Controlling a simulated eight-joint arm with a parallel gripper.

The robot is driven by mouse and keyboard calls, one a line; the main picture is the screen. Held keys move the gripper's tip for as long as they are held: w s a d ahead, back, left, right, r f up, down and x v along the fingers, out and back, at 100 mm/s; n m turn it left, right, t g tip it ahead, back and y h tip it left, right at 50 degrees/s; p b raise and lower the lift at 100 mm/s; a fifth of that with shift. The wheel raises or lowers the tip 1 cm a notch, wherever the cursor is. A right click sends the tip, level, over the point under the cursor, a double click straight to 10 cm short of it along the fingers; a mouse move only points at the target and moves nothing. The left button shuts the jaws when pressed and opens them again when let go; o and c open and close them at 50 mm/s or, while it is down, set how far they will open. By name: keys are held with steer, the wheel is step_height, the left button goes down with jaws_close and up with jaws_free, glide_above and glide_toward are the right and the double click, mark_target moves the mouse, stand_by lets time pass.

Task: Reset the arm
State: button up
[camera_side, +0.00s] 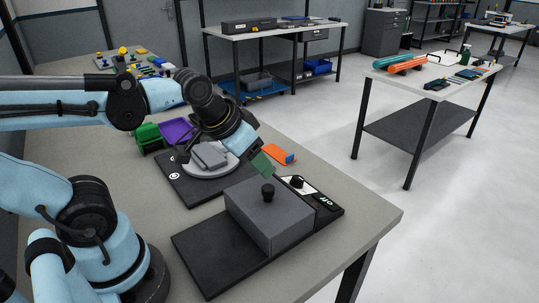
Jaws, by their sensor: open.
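My arm reaches in from the left over the grey table (365,215). My gripper (262,163) is at its end, pointing down and right, above the far side of a dark grey box (268,215) with a black knob on top. A small green piece shows at the gripper's tip; I cannot tell whether it is part of the gripper or something beside it. The jaws are open, though the fingers are small in this view.
The box stands on a black base with a control panel (318,197). Behind are a round grey fixture (208,163) on a black plate, a purple bin (177,131), a green bin (149,138) and an orange item (279,154). The table's front right corner is clear.

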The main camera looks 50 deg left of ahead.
steer(key=shift+s+a+f+t, duration=0.15)
steer(key=shift+f+t, duration=0.35)
steer(key=shift+f, duration=0.05)
stand_by(0.5)
